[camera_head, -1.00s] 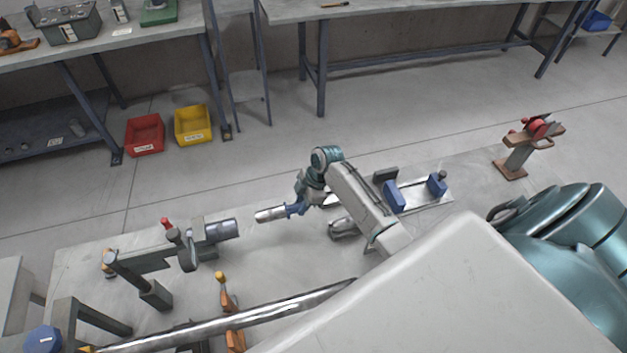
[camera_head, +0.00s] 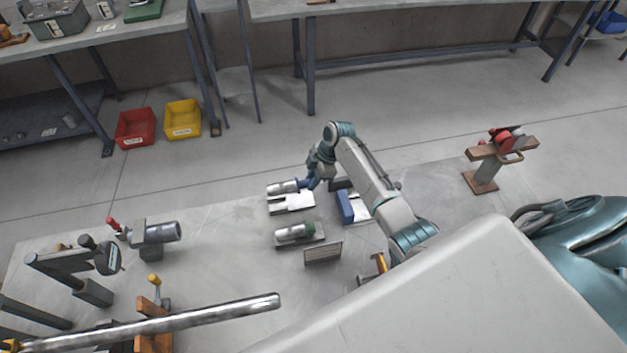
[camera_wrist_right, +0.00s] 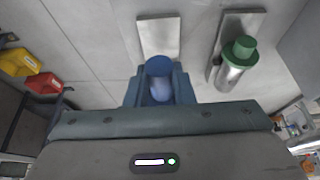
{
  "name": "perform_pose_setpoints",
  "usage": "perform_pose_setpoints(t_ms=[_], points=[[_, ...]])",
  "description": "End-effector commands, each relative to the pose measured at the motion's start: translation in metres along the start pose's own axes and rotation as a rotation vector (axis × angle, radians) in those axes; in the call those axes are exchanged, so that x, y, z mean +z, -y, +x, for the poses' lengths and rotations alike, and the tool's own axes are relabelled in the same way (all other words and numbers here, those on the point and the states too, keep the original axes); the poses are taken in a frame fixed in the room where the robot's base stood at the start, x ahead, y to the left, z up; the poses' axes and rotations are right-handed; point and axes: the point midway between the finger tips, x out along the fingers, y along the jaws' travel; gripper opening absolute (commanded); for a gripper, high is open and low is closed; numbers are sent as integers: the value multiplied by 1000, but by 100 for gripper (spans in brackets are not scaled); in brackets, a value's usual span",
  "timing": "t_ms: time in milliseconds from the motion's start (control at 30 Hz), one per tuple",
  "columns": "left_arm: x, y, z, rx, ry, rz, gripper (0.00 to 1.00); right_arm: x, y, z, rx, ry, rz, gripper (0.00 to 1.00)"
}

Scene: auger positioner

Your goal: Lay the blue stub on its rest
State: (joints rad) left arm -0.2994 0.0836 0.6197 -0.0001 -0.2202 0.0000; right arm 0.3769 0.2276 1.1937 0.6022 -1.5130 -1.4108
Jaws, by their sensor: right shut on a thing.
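My right gripper (camera_head: 306,183) is shut on the blue stub (camera_head: 283,187), a silver cylinder with a blue end. The stub lies roughly level and points left, above a pale plate (camera_head: 296,203) that looks like its rest. Whether it touches the plate cannot be told. In the right wrist view, the blue end (camera_wrist_right: 159,68) sits between the blue fingers, with the pale plate (camera_wrist_right: 160,35) beyond it. My left gripper is not in view.
A green-ended stub (camera_head: 292,233) lies on a plate nearer me; it also shows in the wrist view (camera_wrist_right: 237,62). A blue block (camera_head: 346,207) stands right of the gripper. A small panel (camera_head: 323,253), a long metal bar (camera_head: 200,318) and a red-topped stand (camera_head: 495,155) are around.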

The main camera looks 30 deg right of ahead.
Motion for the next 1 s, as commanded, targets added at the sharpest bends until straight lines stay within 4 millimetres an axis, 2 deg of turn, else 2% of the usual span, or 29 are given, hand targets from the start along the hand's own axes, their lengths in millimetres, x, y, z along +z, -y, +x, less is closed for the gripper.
perform_pose_setpoints(t_ms=[300, 1000], points=[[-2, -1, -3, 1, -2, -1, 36, -2, -1, -2, 3, -3, -1, 0], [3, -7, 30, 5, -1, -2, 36, 15, -1, 37, 3, -3, -1, 0]])
